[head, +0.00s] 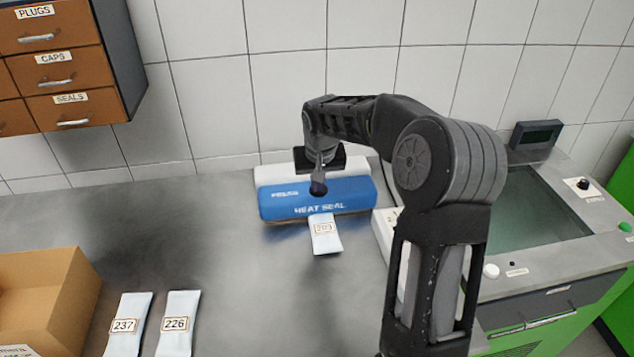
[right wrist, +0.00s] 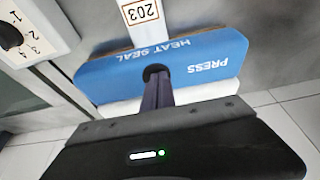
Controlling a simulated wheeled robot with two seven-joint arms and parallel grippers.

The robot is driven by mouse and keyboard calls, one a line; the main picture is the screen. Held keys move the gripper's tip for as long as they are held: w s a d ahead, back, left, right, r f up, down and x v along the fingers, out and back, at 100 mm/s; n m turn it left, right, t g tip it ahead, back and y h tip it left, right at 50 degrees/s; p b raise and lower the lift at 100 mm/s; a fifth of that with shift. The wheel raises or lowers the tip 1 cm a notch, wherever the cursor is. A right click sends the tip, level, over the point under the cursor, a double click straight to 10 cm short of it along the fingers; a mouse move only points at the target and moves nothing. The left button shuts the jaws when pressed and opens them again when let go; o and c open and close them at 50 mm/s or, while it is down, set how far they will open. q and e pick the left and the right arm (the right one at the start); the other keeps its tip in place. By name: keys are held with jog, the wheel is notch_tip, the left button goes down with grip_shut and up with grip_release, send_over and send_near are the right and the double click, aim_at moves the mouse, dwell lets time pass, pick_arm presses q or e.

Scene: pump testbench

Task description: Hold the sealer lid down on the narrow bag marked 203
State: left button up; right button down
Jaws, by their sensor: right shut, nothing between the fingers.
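The heat sealer is a white unit with a blue lid (head: 285,205) marked PRESS and HEAT SEAL, standing near the back wall. The narrow bag marked 203 (head: 324,236) sticks out from under the lid's front edge; its inner end is hidden. My right gripper (head: 318,188) is shut and empty, with its fingertips at the dark round spot on the lid. In the right wrist view the shut fingers (right wrist: 156,92) meet that spot on the blue lid (right wrist: 112,75), with the bag (right wrist: 142,20) beyond. I cannot tell how hard they press. My left gripper is not in view.
Bags marked 237 (head: 126,322) and 226 (head: 178,322) lie at the front left beside a cardboard box (head: 75,290). A white dial box (right wrist: 35,30) stands close beside the sealer. A green test bench with a basin (head: 540,225) is at the right.

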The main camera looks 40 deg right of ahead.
dwell(0.7)
notch_tip(320, 180, up, 5)
jog(key=p, duration=0.3)
jog(key=shift+f, duration=0.1)
jog(key=shift+s+a+r+b, duration=0.2)
jog(key=shift+r+b, duration=0.15)
jog(key=shift+b, duration=0.1)
jog(key=b+v, duration=0.1)
jog(key=v, duration=0.7)
jog(key=shift+s+a, duration=0.2)
jog(key=shift+s, duration=0.15)
